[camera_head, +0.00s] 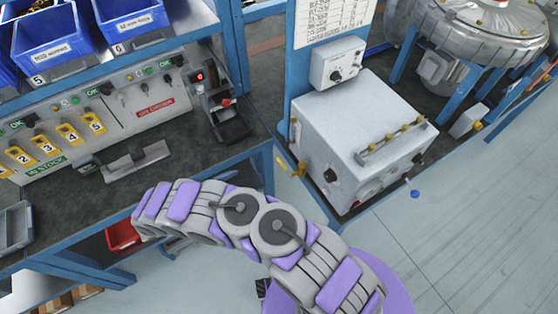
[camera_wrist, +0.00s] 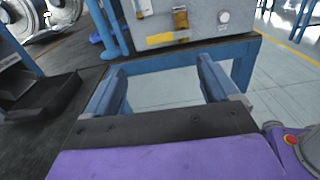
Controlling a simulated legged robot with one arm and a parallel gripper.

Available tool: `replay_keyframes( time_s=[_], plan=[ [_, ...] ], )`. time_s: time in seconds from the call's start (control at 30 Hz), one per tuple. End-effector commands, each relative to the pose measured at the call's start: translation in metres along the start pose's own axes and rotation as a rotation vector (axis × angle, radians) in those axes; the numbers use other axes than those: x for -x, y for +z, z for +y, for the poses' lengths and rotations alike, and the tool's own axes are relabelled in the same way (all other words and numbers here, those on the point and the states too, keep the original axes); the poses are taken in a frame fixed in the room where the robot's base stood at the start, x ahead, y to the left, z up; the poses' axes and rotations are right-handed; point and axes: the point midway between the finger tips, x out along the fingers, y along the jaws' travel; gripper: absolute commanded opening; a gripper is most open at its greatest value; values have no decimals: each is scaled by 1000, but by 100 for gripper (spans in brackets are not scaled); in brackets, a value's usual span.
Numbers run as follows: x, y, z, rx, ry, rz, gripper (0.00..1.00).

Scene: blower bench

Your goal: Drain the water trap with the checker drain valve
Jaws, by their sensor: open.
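My gripper (camera_wrist: 160,66) is open and empty in the wrist view, its two blue-grey fingers spread apart in front of a blue beam. In the wrist view a grey box (camera_wrist: 203,20) stands beyond the fingertips, with a brass-coloured fitting (camera_wrist: 180,18), a pale cylindrical part (camera_wrist: 143,8) and a white knob (camera_wrist: 224,17). I cannot tell for sure which part is the water trap or drain valve. In the head view a grey cabinet (camera_head: 355,130) has a yellow part (camera_head: 300,168) at its left face and a blue knob (camera_head: 414,193) near its lower right.
A dark bench (camera_head: 185,160) with a numbered control panel (camera_head: 140,105) is at the left in the head view. Blue bins (camera_head: 50,40) sit above. A metal blower (camera_head: 480,30) is at upper right. Pale floor at right is clear.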

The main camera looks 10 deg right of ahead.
Motion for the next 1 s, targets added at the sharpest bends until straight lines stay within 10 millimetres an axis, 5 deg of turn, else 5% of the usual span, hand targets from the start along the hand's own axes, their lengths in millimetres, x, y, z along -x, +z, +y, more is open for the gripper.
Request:
replay_keyframes(
  time_s=[0.27,1.0],
  plan=[
    [-6,-7,-1,10,16,-7,88],
    [-140,-8,0,12,12,-6,88]
  ],
)
